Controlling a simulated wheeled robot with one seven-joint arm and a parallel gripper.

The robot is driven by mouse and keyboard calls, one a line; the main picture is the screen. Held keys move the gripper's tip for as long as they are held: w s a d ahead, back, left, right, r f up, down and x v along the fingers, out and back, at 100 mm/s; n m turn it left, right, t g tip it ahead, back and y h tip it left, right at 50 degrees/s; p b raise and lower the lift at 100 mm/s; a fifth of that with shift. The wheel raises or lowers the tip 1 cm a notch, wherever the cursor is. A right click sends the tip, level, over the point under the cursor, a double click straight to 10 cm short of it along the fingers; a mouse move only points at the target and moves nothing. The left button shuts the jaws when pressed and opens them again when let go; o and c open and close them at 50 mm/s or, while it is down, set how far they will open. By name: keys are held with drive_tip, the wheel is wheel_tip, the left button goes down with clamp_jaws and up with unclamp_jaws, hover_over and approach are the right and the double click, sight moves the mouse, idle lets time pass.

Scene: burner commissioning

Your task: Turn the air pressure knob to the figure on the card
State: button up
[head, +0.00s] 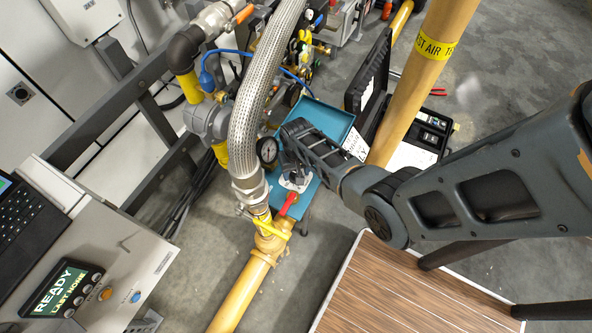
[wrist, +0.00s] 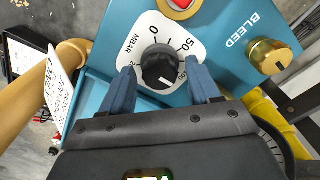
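The black air pressure knob (wrist: 159,62) sits on a white dial plate (wrist: 137,42) marked MBAR, with 0 and 50 legible, on a teal panel (wrist: 107,28). A pale mark shows on the knob's lower side; I cannot read its setting. My gripper (wrist: 161,72) is open, its two blue fingers on either side of the knob, with a gap showing at each side. The white card (wrist: 61,92) stands at the left in the wrist view; its handwriting is not legible. In the head view my gripper (head: 291,160) is over the teal unit (head: 326,119) and hides the knob.
A brass bleed knob (wrist: 267,56) is at the right of the panel, and a red part (wrist: 180,4) is above the dial. A braided hose (head: 254,103), pressure gauge (head: 267,150) and yellow pipe (head: 243,291) stand close left of my gripper. A wooden-topped table (head: 390,287) is at lower right.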

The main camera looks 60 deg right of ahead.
sight(296, 173)
drive_tip(key=shift+r+p, duration=0.8)
drive_tip(key=shift+r, duration=3.1)
